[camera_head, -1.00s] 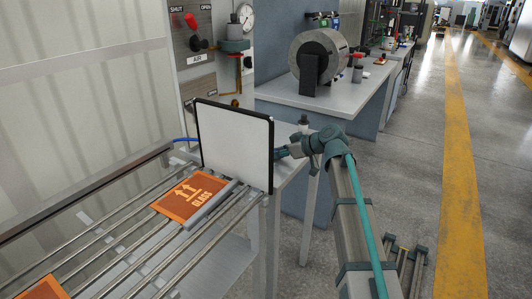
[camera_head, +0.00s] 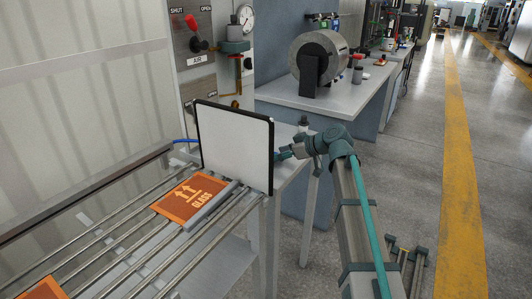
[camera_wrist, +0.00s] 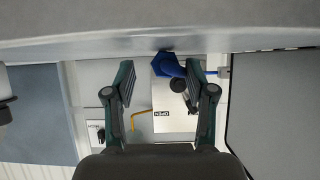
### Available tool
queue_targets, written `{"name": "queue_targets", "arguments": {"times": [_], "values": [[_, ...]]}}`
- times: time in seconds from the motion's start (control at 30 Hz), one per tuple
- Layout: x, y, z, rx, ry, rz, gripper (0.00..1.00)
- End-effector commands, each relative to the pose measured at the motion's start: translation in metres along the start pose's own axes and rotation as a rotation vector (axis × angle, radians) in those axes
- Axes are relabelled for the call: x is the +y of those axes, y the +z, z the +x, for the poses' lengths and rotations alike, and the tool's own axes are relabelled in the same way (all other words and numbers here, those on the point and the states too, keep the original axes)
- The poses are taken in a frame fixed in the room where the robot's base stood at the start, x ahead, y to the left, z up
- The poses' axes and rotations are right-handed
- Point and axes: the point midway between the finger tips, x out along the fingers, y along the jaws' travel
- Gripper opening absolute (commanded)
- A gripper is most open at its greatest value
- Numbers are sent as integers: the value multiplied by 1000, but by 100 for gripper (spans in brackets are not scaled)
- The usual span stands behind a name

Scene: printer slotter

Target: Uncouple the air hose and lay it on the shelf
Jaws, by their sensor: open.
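The blue air hose (camera_head: 185,140) shows in the head view as a short piece left of the white panel, with the rest hidden behind it. In the wrist view, a blue shape (camera_wrist: 166,66) lies between and beyond my fingers, with a thin blue line (camera_wrist: 214,73) to the right. I cannot make out the coupling clearly. My gripper (camera_wrist: 160,78) is open, with nothing visibly held. In the head view it is partly hidden at the right edge of the white panel. A pale shelf surface (camera_head: 291,172) lies beside it.
The framed white panel (camera_head: 235,147) stands upright beside my gripper. A workbench with a drum (camera_head: 318,60) stands behind.

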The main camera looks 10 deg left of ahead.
Motion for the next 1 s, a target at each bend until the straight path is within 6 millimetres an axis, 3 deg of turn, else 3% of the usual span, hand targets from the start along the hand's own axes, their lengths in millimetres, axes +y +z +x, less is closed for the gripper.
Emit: {"name": "queue_targets", "arguments": {"times": [0.3, 0.5, 0.7, 1.0], "values": [[0, 0, -61, 2, 4, 0, 55], [0, 0, -91, 1, 3, 0, 55], [0, 0, -105, 1, 1, 0, 55], [0, 0, -106, 1, 1, 0, 55]]}}
